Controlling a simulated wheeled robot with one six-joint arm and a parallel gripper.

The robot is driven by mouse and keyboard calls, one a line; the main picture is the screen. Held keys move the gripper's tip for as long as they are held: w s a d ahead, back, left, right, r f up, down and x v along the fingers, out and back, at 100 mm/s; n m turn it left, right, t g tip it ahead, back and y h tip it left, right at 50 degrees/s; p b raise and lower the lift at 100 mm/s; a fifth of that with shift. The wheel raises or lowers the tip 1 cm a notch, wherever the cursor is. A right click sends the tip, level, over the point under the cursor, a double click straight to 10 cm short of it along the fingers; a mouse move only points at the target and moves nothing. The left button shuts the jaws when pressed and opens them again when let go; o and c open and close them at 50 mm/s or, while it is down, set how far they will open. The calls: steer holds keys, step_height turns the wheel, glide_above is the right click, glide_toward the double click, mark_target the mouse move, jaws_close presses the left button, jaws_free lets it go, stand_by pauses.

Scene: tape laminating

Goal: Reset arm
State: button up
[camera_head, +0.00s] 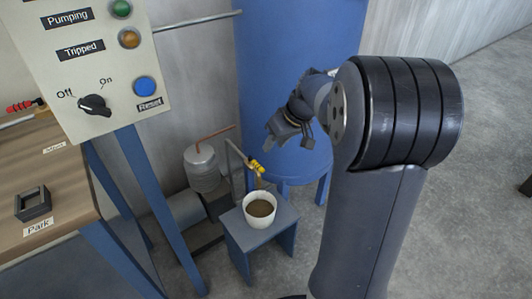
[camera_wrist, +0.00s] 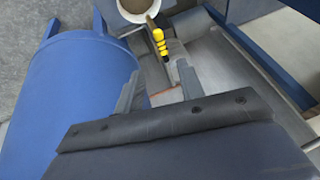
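My gripper (camera_head: 281,140) hangs in front of the blue tank, up and to the right of the yellow tap handle (camera_head: 257,166) in the head view. In the wrist view, my gripper's two fingers (camera_wrist: 159,72) stand apart with nothing held between them. The yellow handle (camera_wrist: 160,42) shows beyond the fingertips, apparently clear of them. My arm (camera_head: 375,190) rises at the right of the head view.
A white cup (camera_head: 261,212) of brown liquid stands on a blue stool (camera_head: 284,224) beneath the tap, with a thin brown streak between. The blue tank (camera_head: 300,60) is close behind my gripper. A control panel (camera_head: 70,75) and wooden bench (camera_head: 50,185) stand left.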

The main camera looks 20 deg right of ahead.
mark_target(258, 166)
steer(key=shift+f, duration=0.1)
steer(key=b+x, duration=0.3)
steer(key=x, duration=0.8)
steer(key=shift+a, duration=0.15)
steer(key=shift+s+a+r+m+p, duration=0.2)
steer(key=shift+r+m+p, duration=0.15)
steer(key=shift+m, duration=0.25)
steer(key=shift+a+f+m+h, duration=0.1)
steer(key=shift+m+h, duration=0.2)
steer(key=shift+m, duration=0.1)
steer(key=shift+f+n, duration=0.1)
steer(key=shift+n, duration=0.2)
